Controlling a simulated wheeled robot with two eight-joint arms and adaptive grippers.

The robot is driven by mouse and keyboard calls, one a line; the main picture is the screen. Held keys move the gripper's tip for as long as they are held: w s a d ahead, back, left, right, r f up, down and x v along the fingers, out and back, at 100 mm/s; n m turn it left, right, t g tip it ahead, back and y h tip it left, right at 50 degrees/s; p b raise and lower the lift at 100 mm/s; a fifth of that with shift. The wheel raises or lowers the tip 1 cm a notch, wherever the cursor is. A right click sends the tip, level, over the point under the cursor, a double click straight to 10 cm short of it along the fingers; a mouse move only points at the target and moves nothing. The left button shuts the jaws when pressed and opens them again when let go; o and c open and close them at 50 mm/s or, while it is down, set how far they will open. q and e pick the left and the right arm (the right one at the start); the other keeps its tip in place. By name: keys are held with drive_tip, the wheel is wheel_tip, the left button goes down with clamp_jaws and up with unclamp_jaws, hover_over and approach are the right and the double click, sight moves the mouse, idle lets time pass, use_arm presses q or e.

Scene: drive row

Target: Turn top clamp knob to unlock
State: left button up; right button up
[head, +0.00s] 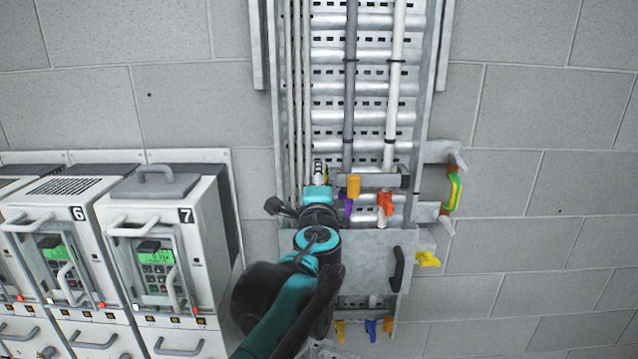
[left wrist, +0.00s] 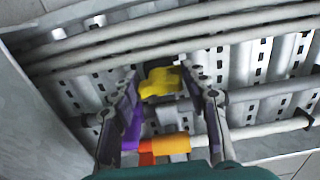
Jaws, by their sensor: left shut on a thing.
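My left gripper (head: 319,170) reaches up from below in the head view, its tip at the cable tray's left side, next to thin grey cables. In the left wrist view its fingers (left wrist: 162,82) stand either side of a yellow knob (left wrist: 161,81) and are shut on it. The gripper largely hides this knob in the head view. An orange knob (head: 353,187), a purple knob (head: 347,207) and a red-orange knob (head: 386,203) sit right of the gripper. In the left wrist view, purple (left wrist: 133,130) and orange (left wrist: 165,147) parts show nearer the camera. The right gripper is out of view.
A metal panel with a black handle (head: 398,268) lies right of my arm. A yellow-green strap (head: 454,192) and another yellow knob (head: 428,259) are at the right. Drive cabinets, including number 7 (head: 203,220), stand left. The right wall is clear.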

use_arm(q)
drive_tip(key=shift+f, duration=0.2)
drive_tip(key=o, duration=1)
drive_tip(key=shift+c, duration=0.2)
drive_tip(key=shift+o, duration=0.5)
drive_tip(key=shift+a, duration=0.1)
drive_tip(key=shift+r, duration=0.1)
drive_tip(key=s, duration=1.2)
